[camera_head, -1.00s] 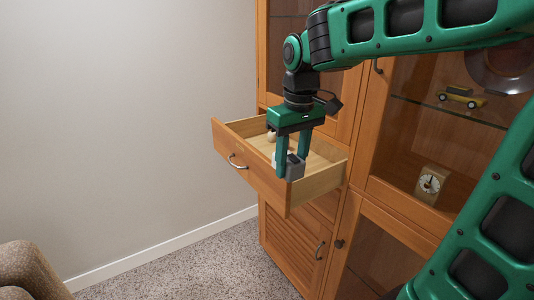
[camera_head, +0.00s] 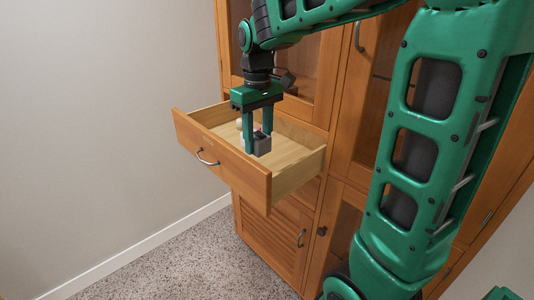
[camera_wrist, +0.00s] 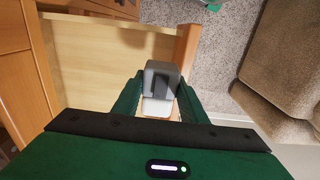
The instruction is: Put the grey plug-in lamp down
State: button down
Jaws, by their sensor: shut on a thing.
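The grey plug-in lamp (camera_head: 262,145) is a small grey block with a paler part. My gripper (camera_head: 258,148) points down and is shut on it, inside the outline of the open wooden drawer (camera_head: 285,187). In the wrist view the lamp (camera_wrist: 162,82) sits between the two green fingers, its pale part (camera_wrist: 157,107) nearer the palm. The drawer floor (camera_wrist: 110,45) shows beside it. I cannot tell whether the lamp touches the drawer floor.
The wooden cabinet (camera_head: 265,225) has louvred doors below and glass doors above. A brown sofa (camera_wrist: 285,60) shows in the wrist view. Speckled carpet (camera_head: 185,255) lies clear in front.

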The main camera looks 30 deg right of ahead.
jog(key=shift+w+d+f, duration=0.35)
jog(key=shift+d+f, duration=0.7)
jog(key=shift+f, duration=0.3)
jog(key=shift+w+d+f, duration=0.3)
jog(key=shift+d+f, duration=0.75)
jog(key=shift+f, duration=0.25)
jog(key=shift+w+d+f, duration=0.35)
jog(key=shift+d+f, duration=0.7)
jog(key=shift+f, duration=0.3)
jog(key=shift+f, duration=0.6)
jog(key=c, duration=1.1)
grip_release()
